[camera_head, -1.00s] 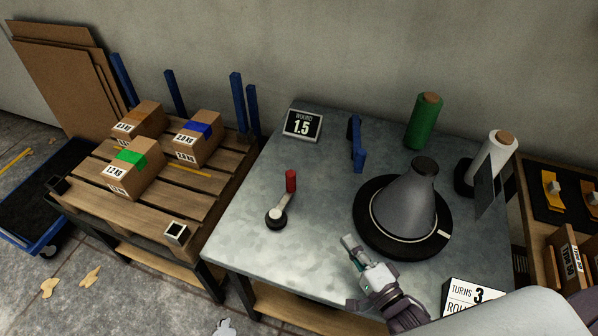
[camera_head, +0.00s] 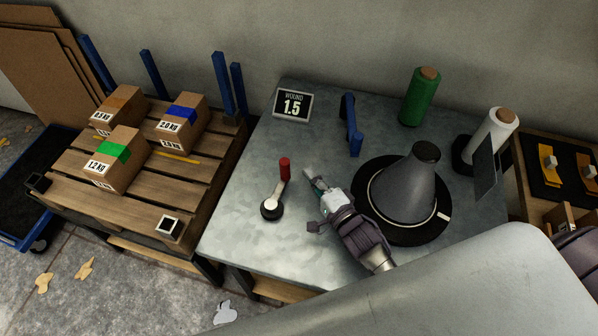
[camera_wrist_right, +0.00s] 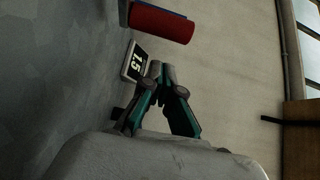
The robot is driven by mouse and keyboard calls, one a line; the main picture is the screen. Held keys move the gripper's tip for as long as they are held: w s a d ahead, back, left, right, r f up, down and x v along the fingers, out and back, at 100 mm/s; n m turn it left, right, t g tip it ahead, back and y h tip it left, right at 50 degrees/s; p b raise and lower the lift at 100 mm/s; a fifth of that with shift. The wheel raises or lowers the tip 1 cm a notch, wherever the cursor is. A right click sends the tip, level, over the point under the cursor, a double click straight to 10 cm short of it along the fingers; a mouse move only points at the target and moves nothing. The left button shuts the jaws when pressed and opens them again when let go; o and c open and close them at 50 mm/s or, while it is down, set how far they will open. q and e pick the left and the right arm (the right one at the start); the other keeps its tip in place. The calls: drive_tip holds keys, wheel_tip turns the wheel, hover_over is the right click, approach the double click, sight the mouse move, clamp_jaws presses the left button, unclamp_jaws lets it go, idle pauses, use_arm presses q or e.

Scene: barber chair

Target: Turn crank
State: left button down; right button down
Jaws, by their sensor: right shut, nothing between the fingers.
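The crank sits on the grey metal table (camera_head: 240,225). It has a black round hub with a light arm (camera_head: 272,206) and an upright red handle (camera_head: 285,168). My right gripper (camera_head: 309,174) is shut and empty, just right of the red handle and apart from it in the head view. In the right wrist view the red handle (camera_wrist_right: 160,22) shows above the closed fingertips (camera_wrist_right: 160,68). A sign reading "WOUND 1.5" (camera_head: 293,105) stands at the table's back left; it also shows in the wrist view (camera_wrist_right: 134,62). My left gripper is not in view.
A grey cone on a black disc (camera_head: 405,195) stands right of my right gripper. A blue bracket (camera_head: 351,125), a green spool (camera_head: 419,97) and a white spool (camera_head: 492,135) stand behind. A pallet with boxes (camera_head: 190,195) is at left. The table's left front is clear.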

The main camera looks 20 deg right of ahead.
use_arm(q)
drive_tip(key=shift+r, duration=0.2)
use_arm(e)
drive_tip(key=shift+w+a, duration=0.35)
drive_tip(key=shift+a, duration=0.4)
drive_tip(key=shift+w+a, duration=0.35)
drive_tip(key=shift+a, duration=0.35)
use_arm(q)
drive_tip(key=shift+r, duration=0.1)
use_arm(e)
drive_tip(key=shift+w+r, duration=0.1)
